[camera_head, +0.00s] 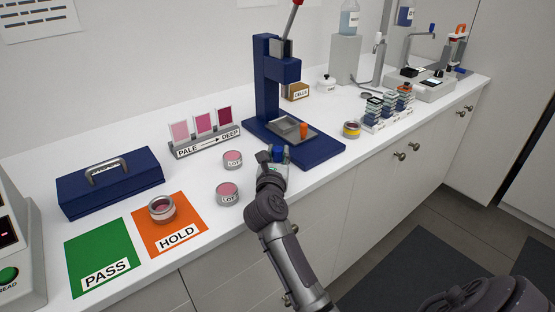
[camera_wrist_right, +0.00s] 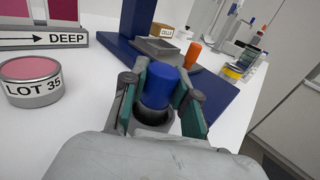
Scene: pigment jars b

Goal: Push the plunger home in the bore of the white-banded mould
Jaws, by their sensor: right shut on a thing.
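My right gripper (camera_head: 277,153) is low over the counter's front edge. In the right wrist view its green-padded fingers (camera_wrist_right: 160,92) are closed on a blue cylinder (camera_wrist_right: 161,82), which looks like the plunger. Just below the plunger is a grey round piece (camera_wrist_right: 153,119) with a dark opening, which looks like the mould and its bore. The plunger's lower end overlaps the bore's mouth; I cannot tell how far in it sits. No white band can be made out, as the fingers and wrist hide much of the mould. My left gripper is not in view.
The blue press (camera_head: 270,85) stands behind, with an orange cylinder (camera_head: 304,130) on its base. Two pink jars (camera_head: 232,160) (camera_head: 228,193) stand left of the gripper. Another jar (camera_head: 161,209) is on the orange HOLD mat (camera_head: 184,236). A yellow-banded jar (camera_head: 351,129) is to the right.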

